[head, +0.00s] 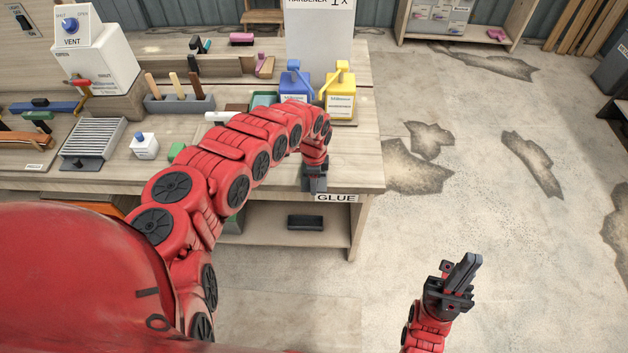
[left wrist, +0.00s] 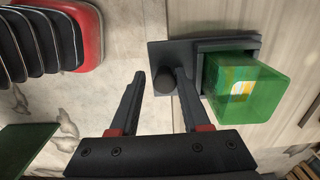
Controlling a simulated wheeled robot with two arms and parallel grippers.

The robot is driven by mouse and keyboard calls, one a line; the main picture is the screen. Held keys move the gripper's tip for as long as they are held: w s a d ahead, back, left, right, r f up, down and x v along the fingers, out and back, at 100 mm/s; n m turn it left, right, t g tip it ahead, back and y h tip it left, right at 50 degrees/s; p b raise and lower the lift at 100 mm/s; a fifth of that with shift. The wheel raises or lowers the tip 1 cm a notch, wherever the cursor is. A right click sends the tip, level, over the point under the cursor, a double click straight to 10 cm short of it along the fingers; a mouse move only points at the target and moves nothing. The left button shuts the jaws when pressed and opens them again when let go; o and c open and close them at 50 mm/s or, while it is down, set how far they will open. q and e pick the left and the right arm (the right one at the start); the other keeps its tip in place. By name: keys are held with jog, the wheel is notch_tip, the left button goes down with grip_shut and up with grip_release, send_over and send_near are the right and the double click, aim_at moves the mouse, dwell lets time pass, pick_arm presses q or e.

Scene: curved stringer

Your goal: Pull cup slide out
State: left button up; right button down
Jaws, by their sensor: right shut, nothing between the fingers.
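The cup slide (left wrist: 168,52) shows in the left wrist view as a dark grey plate with a round dark knob (left wrist: 164,80). A green translucent cup (left wrist: 245,88) is beside it, at the slide's dark holder. My left gripper (left wrist: 158,76) is open, with its two fingertips on either side of the knob; I cannot tell whether they touch it. In the head view my left gripper (head: 314,180) is at the bench's front edge by the GLUE label (head: 336,197), and my arm hides the cup. My right gripper (head: 464,271) is shut and empty over the floor.
Blue (head: 292,82) and yellow (head: 339,92) dispensers stand on the bench behind my left arm. A white HARDENER panel (head: 320,40) rises behind them. A dark tray (head: 305,222) sits on the lower shelf. The floor to the right is open.

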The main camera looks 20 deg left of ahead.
pick_arm(q)
jog(key=shift+w, duration=0.1)
dwell(0.3)
jog(key=shift+w+r, duration=0.1)
jog(key=shift+r, duration=0.6)
notch_tip(320, 180, up, 16)
jog(key=b, duration=0.2)
